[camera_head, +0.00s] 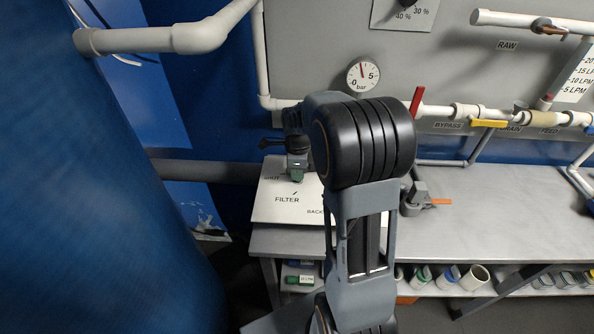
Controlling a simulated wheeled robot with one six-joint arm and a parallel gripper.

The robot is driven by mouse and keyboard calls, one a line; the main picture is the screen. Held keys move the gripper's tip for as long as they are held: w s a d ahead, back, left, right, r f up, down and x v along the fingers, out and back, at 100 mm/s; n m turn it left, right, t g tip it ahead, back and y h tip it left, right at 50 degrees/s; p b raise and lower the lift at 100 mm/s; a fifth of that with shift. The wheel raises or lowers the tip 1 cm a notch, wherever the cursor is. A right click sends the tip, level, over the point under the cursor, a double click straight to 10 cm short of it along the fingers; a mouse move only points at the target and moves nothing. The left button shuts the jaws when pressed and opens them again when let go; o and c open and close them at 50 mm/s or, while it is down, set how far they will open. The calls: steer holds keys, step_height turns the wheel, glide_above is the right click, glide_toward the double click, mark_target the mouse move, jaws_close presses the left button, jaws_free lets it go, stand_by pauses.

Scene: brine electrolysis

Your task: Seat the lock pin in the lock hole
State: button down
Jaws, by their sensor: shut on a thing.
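My gripper (297,172) is at the left end of my arm, low over the white panel marked FILTER (265,212). It is small in the picture and its jaws are hard to make out. A small green piece (297,177) shows at its tip, and I take it for part of the lock pin it is shut on. A short dark mark lies on the panel just below it; I cannot tell whether it is a slot, a pointer or the pin's end. The lock hole cannot be made out. My arm hides the panel's right part.
A grey block with an orange rod (440,202) stands on the metal bench (500,215), right of my arm. Pipes with a red handle (416,102) and a yellow handle (488,123) run behind. A large blue tank (90,190) fills the left.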

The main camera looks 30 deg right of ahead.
steer(key=c, duration=1)
jaws_free()
step_height(320, 180, up, 14)
steer(key=shift+f, duration=0.15)
